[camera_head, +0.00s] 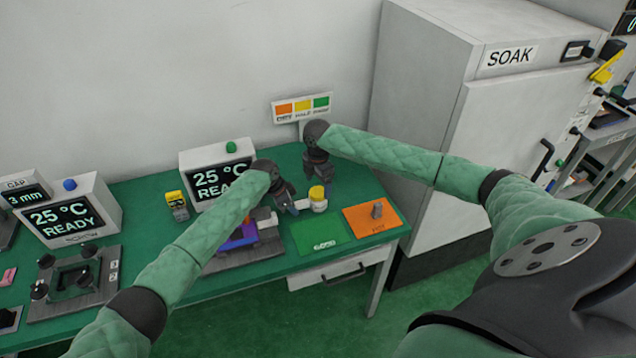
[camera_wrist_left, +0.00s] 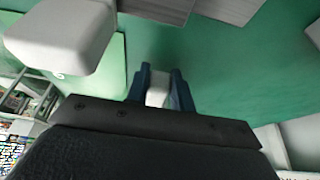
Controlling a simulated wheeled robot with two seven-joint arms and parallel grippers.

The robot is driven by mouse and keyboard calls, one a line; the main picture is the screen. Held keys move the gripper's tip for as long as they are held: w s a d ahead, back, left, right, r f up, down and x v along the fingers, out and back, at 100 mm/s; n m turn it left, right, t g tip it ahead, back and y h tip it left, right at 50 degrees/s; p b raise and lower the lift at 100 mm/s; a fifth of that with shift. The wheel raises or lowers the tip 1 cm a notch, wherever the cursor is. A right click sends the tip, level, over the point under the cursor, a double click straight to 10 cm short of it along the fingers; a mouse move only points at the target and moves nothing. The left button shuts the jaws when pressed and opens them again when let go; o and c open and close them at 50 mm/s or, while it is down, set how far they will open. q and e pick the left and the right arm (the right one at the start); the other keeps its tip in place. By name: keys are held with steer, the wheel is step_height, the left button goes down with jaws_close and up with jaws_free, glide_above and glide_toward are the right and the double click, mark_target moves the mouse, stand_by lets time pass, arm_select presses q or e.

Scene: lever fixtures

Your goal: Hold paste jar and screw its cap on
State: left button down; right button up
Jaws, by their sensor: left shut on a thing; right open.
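The white paste jar (camera_head: 319,206) is upright near the back right of the green bench. Its yellow cap (camera_head: 317,192) is on top of it; I cannot tell whether it is threaded. My left gripper (camera_head: 300,206) reaches in from the left and is shut on the jar's side. In the left wrist view a white part of the jar (camera_wrist_left: 157,92) shows between the two blue fingers of that gripper (camera_wrist_left: 160,84). My right gripper (camera_head: 309,184) is open, just behind and beside the cap, pointing down. Its fingers are partly hidden.
A green mat (camera_head: 318,233) and an orange mat (camera_head: 372,220) with a small grey piece (camera_head: 377,209) lie in front of the jar. A display unit (camera_head: 215,180), a yellow-topped item (camera_head: 176,204) and a grey fixture plate (camera_head: 245,250) stand left. The grey SOAK cabinet (camera_head: 425,100) borders the bench.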

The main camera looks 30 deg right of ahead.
mark_target(318, 191)
steer(key=shift+f, duration=0.15)
steer(key=shift+f, duration=1.35)
steer(key=c, duration=1.1)
steer(key=shift+m, duration=0.7)
steer(key=shift+c, duration=0.2)
steer(key=o, duration=1.1)
steer(key=shift+o, duration=0.2)
